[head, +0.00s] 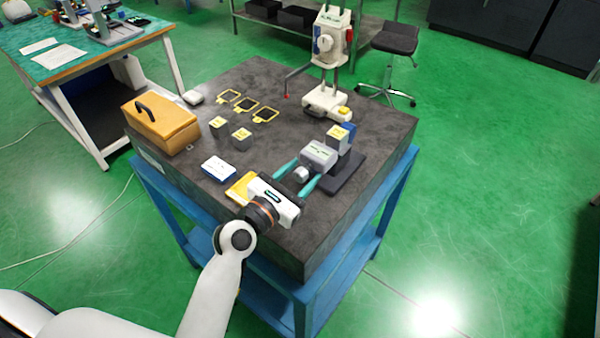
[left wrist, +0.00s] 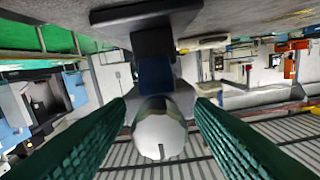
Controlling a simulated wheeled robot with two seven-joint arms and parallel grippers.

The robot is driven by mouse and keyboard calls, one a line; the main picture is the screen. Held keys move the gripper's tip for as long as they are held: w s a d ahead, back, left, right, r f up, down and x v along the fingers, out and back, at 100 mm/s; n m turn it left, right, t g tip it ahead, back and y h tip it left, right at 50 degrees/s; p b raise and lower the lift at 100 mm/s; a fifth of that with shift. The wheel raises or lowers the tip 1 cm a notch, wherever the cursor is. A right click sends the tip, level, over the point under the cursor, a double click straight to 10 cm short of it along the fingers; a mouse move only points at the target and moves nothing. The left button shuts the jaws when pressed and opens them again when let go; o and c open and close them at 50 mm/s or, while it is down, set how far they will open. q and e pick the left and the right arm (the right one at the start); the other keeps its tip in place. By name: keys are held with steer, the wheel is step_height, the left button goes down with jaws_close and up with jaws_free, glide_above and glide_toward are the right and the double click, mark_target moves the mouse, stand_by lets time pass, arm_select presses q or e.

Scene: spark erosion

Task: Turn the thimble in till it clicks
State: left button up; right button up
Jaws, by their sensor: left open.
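The thimble (head: 301,174) is a small silver, rounded knob on the near side of a grey instrument body (head: 318,153) held on a dark stand (head: 347,175). It fills the lower middle of the left wrist view (left wrist: 158,130), end-on, with a short dark line on its face. My left gripper (head: 307,170) is open, its teal fingers on either side of the thimble. In the left wrist view the fingers (left wrist: 161,102) flank it; a gap shows near the viewer, but contact farther along cannot be told. My right gripper is not in view.
On the dark granite table (head: 375,125) are a wooden box (head: 165,125), grey blocks (head: 242,138), yellow frames (head: 247,104), a blue-and-white box (head: 218,168) and a yellow item (head: 241,188). A white height gauge (head: 328,40) stands behind. The table's right side is mostly clear.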

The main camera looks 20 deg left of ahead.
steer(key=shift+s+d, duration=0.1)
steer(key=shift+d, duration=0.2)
arm_select(q)
steer(key=shift+c, duration=0.9)
steer(key=c, duration=0.8)
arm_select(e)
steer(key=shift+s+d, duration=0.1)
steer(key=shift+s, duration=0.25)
